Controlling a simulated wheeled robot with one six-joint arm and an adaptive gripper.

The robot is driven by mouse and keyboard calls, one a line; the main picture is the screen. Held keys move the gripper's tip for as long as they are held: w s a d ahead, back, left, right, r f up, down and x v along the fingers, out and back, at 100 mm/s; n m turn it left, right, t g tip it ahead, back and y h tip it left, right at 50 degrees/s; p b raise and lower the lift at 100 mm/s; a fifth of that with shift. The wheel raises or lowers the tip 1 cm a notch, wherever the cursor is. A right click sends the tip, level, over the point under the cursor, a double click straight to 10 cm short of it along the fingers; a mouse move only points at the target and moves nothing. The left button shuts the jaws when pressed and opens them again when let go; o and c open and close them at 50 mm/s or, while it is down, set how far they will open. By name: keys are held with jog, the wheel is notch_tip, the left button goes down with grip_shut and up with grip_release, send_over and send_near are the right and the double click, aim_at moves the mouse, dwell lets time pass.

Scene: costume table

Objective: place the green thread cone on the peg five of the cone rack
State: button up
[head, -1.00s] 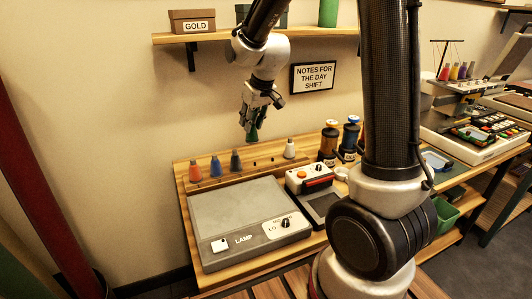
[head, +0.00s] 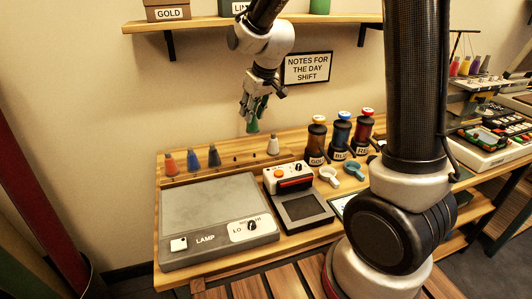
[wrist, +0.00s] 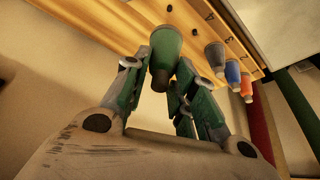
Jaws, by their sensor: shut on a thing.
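The green thread cone (head: 252,127) is held in my gripper (head: 253,112), above the back of the table. In the wrist view the green cone (wrist: 165,50) sits between the two fingers of my gripper (wrist: 158,78). The cone rack (head: 222,160) is a wooden strip along the table's back edge. A white cone (head: 273,145) stands farther right. Between them are bare dark pegs. The green cone appears clear of the rack. Only some peg numbers show.
A grey lamp box (head: 205,215) lies in front of the rack. A control box (head: 288,178) with an orange button stands right of it. A shelf (head: 215,24) and a notes sign (head: 307,67) are on the wall.

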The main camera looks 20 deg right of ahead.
aim_at(256, 132)
notch_tip(256, 132, down, 10)
jog(key=shift+d+r, duration=0.1)
jog(key=shift+d, duration=0.05)
dwell(0.3)
jog(key=o, duration=1)
jog(key=shift+c, duration=0.2)
